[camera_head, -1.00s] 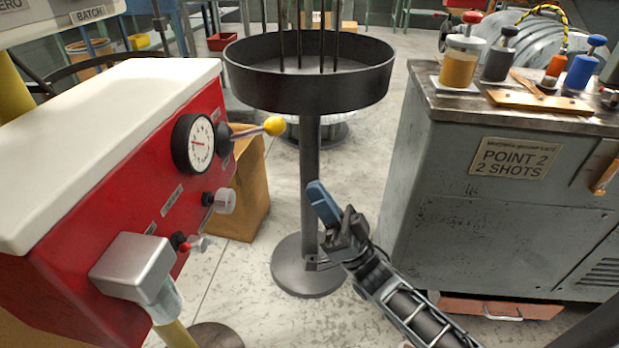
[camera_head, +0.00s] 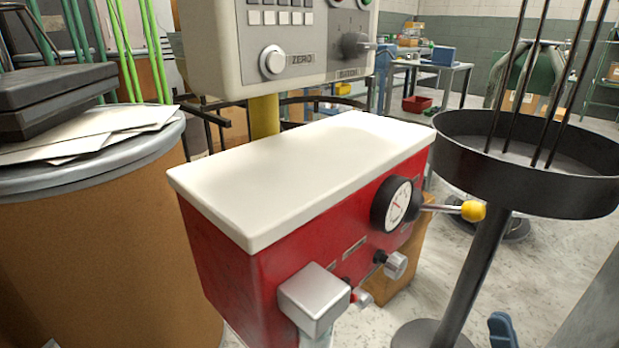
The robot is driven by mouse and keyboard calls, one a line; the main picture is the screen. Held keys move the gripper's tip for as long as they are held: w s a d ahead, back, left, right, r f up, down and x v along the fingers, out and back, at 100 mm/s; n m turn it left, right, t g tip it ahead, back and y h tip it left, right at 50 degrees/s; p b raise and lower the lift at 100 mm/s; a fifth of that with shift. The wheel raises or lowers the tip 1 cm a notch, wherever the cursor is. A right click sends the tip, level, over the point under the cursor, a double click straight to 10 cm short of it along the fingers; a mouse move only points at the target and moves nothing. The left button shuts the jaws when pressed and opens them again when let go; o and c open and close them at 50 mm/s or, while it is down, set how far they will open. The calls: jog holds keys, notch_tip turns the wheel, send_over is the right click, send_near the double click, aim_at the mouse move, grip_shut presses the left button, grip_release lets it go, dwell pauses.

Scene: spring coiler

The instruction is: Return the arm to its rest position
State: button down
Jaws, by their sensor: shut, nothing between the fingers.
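The blue fingertips of my gripper (camera_head: 502,331) show at the bottom edge, right of the middle. They are shut and hold nothing that I can see. The rest of my arm is out of view below. The gripper is in front of the lower part of the black tray stand and to the right of the red machine (camera_head: 240,277). It looks apart from both, though I cannot judge the depth exactly.
The red machine has a white top, a dial (camera_head: 398,204) and a lever with a yellow knob (camera_head: 473,211) sticking out right. A round black tray (camera_head: 540,180) with upright rods stands at the right. A brown drum (camera_head: 95,240) is at the left, a control panel (camera_head: 275,45) behind.

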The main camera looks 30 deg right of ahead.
jog(key=s+a+r+n+g, duration=0.2)
jog(key=s+a+n+g, duration=0.1)
jog(key=s+a+g, duration=1.3)
notch_tip(320, 180, up, 21)
jog(key=a+t+p, duration=0.1)
jog(key=t+p, duration=0.1)
jog(key=p, duration=2)
jog(key=shift+s+a+h, duration=0.25)
jog(key=shift+a+h, duration=0.05)
jog(key=shift+a, duration=0.1)
jog(key=c, duration=1.8)
grip_release()
jog(key=shift+r, duration=0.1)
jog(key=shift+c, duration=0.2)
